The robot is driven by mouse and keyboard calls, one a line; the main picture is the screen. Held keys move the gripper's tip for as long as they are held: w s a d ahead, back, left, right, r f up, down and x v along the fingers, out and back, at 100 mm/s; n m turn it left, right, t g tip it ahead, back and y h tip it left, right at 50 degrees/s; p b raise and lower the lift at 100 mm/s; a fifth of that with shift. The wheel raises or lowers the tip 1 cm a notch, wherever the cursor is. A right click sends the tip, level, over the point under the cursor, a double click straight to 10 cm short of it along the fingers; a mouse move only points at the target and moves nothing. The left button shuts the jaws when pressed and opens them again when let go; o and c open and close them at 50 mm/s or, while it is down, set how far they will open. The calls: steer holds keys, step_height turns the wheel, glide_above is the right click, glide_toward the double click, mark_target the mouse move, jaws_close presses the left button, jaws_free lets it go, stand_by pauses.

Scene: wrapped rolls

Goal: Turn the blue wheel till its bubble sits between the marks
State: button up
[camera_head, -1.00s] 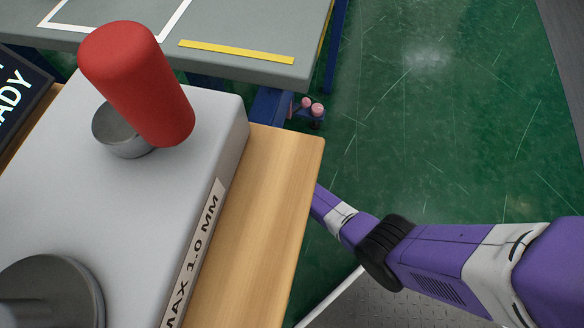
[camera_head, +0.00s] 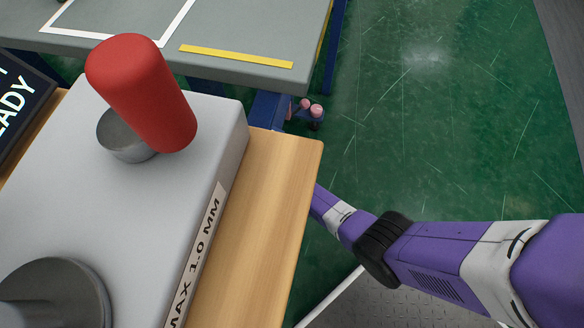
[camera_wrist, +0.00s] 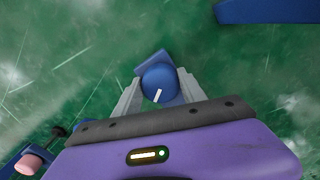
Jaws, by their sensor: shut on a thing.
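The blue wheel (camera_wrist: 158,80) has a white line on its face and shows at the top middle of the wrist view. My gripper (camera_wrist: 160,88) is shut on it, with one grey finger on each side. A blue block shows just behind the wheel. The bubble and its marks are not visible in either view. In the head view my purple and white arm reaches down at the right, and its far end is hidden behind the wooden bench edge.
A grey machine (camera_head: 60,195) with a red handle (camera_head: 143,95) and a "MAX 1.0 MM" label stands on a wooden bench top (camera_head: 270,190). A grey table (camera_head: 240,65) with a yellow strip is behind. Green floor at the right is open. A blue bar (camera_wrist: 268,11) crosses the wrist view's top right.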

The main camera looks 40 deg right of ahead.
steer(key=o, duration=1.4)
steer(key=shift+c, duration=0.2)
steer(key=shift+r, duration=0.15)
step_height(320, 180, up, 8)
steer(key=p, duration=0.5)
steer(key=shift+f, duration=0.25)
